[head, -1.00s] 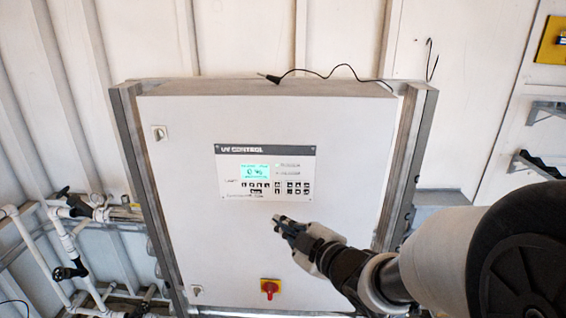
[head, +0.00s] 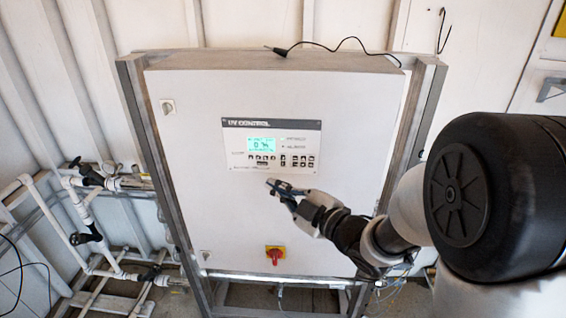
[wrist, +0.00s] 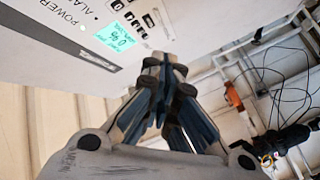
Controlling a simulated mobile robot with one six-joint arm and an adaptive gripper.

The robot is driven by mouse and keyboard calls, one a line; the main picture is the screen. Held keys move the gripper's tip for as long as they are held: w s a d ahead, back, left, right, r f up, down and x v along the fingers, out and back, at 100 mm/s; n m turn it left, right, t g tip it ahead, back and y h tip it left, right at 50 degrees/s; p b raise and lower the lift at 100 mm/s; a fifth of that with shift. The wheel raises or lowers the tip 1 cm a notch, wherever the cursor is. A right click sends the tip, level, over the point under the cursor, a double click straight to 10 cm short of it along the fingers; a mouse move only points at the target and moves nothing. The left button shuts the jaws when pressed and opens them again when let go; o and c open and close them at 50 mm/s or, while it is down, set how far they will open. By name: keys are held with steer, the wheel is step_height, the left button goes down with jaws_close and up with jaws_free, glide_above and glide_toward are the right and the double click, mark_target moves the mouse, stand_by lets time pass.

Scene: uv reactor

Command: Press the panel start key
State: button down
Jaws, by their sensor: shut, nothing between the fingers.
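The UV CONTROL panel (head: 271,126) is a white plate with a dark header on the front of a large grey cabinet. It has a lit teal display (head: 261,145) and rows of small black keys (head: 285,161) below it. The key labels are too small to read, so I cannot tell which is the start key. My gripper (head: 271,184) is shut and empty, just below the key rows. In the wrist view its closed fingertips (wrist: 165,58) cover part of the panel close to the keys (wrist: 140,25). I cannot tell whether they touch the cabinet.
A red rotary switch (head: 275,254) on a yellow plate sits lower on the cabinet door (head: 220,210). A black cable (head: 330,46) lies along the cabinet top. White pipes (head: 75,225) with black valves stand at the left.

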mark_target(283, 164)
steer(key=shift+w+d+p, duration=0.15)
steer(key=shift+w+p, duration=0.2)
steer(key=shift+w, duration=3)
steer(key=shift+w+b, duration=0.3)
steer(key=shift+w, duration=0.1)
steer(key=shift+w, duration=0.2)
steer(key=shift+s, duration=0.1)
steer(key=shift+s+b, duration=0.55)
steer(key=shift+b, duration=0.05)
